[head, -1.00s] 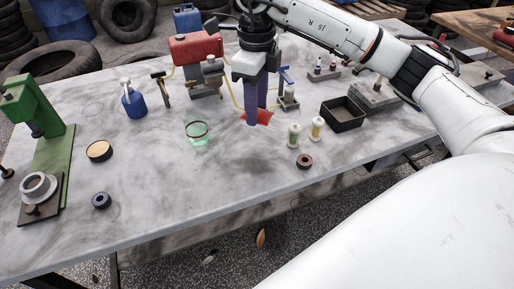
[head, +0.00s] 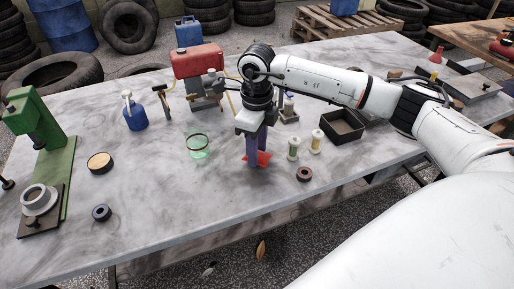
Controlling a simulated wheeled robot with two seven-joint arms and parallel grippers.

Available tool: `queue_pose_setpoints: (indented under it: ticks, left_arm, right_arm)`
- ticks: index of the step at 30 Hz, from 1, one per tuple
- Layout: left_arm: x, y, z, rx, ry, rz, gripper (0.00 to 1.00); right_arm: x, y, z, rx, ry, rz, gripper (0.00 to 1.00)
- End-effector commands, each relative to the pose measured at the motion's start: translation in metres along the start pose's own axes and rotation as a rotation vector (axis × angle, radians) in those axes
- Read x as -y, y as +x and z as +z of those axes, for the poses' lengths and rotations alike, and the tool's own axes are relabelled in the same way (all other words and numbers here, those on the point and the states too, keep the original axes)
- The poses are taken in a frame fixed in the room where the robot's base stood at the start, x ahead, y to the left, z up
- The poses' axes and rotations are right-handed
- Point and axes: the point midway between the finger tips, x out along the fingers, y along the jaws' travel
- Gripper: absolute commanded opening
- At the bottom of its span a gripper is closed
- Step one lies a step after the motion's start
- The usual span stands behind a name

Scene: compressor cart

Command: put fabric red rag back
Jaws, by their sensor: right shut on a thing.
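The red rag (head: 263,157) is a small crumpled piece of red cloth. It shows around the lower part of my right gripper (head: 255,162), which is shut on it over the middle of the table. The gripper points down, and its purple fingers hide part of the rag. I cannot tell whether the rag touches the table top. My left gripper is not in view.
The marble table (head: 160,215) has free room in front. Near the gripper are a green glass (head: 198,148), two spools (head: 294,148), a dark ring (head: 304,174) and a black tray (head: 342,126). The red compressor (head: 197,62) stands behind; a green press (head: 50,150) is at left.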

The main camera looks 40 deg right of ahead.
Motion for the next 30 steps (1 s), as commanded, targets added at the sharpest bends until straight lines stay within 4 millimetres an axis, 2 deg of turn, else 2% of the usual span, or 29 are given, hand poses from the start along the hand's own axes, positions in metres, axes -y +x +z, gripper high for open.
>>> queue_pose_setpoints:
  ticks: [3, 4, 6, 7, 14, 19, 23, 30]
  left_arm:
    - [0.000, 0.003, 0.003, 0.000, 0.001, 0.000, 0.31]
    - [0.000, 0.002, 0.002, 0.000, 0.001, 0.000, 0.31]
    - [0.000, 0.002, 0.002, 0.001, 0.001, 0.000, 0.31]
    - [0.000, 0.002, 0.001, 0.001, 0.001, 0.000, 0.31]
    - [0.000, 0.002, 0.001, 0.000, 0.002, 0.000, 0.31]
    - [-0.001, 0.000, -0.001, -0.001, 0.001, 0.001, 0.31]
    - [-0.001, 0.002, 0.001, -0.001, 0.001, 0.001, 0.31]
    - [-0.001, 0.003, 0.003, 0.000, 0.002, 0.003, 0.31]
  right_arm:
    - [0.000, 0.005, 0.000, 0.000, -0.001, 0.000, 0.17]
    - [0.000, 0.003, 0.000, 0.000, -0.001, 0.000, 0.40]
    - [0.000, 0.003, 0.000, 0.000, -0.001, 0.000, 0.52]
    - [0.000, 0.003, 0.000, 0.000, -0.001, 0.000, 0.54]
    - [0.000, 0.002, 0.000, 0.000, -0.001, 0.000, 0.54]
    - [0.000, -0.007, 0.001, 0.002, -0.001, -0.001, 0.54]
    - [0.000, -0.029, 0.001, 0.005, -0.003, -0.002, 0.54]
    - [0.000, -0.082, 0.001, 0.004, -0.001, -0.002, 0.54]
